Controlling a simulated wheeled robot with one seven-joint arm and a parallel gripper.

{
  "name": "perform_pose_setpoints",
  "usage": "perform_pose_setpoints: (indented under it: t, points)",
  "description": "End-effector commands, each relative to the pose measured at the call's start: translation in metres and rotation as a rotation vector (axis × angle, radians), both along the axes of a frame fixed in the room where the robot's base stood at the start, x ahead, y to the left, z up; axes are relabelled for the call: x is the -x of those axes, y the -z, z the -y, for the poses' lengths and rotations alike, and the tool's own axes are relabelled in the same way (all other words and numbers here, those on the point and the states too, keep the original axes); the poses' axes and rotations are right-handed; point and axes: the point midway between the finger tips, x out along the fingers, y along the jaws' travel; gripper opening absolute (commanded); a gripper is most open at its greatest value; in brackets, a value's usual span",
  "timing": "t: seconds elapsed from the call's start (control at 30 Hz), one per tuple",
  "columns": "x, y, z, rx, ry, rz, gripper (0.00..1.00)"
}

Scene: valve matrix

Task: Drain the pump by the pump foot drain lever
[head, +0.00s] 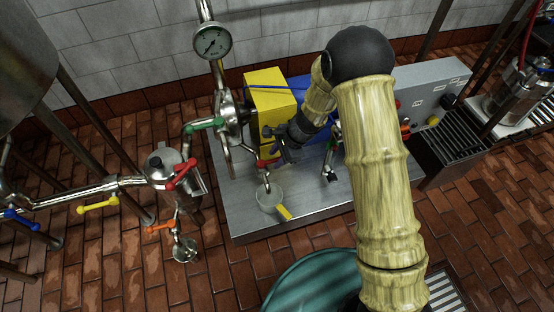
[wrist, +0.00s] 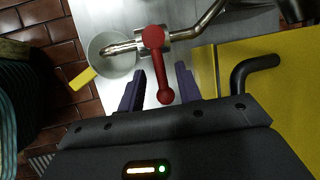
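The red drain lever (wrist: 154,40) sits on a short steel drain pipe (wrist: 184,33) at the pump foot. Its arm points toward my gripper, and its round end lies between the fingers in the wrist view. My gripper (wrist: 162,84) is open, with a gap on both sides of the lever; I see no contact. In the head view my gripper (head: 277,145) is beside the yellow pump housing (head: 270,92), just above the red lever (head: 263,163), which is partly hidden. The pipe's spout ends over a clear cup (wrist: 112,58) with a yellow handle (wrist: 83,78).
The pump stands on a steel plinth (head: 235,215). A green lever (head: 205,125) is just left of the pump. Another red lever (head: 182,174), a yellow lever (head: 98,204) and an orange lever (head: 160,227) are farther left. A teal drum (head: 310,280) stands in front.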

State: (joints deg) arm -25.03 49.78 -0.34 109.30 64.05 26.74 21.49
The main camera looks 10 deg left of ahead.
Motion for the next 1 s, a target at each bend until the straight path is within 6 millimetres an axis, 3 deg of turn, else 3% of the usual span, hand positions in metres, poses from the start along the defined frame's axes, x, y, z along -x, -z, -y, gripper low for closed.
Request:
perform_pose_setpoints:
  t: [0.3,0.5,1.0]
  points:
    - [0.0001,0.0023,-0.0015,0.000,-0.001,0.000,0.34]
    - [0.0001,0.0022,-0.0013,0.000,-0.001,0.000,0.00]
    - [-0.0043,0.0021,0.0015,0.001,0.031,0.002,0.00]
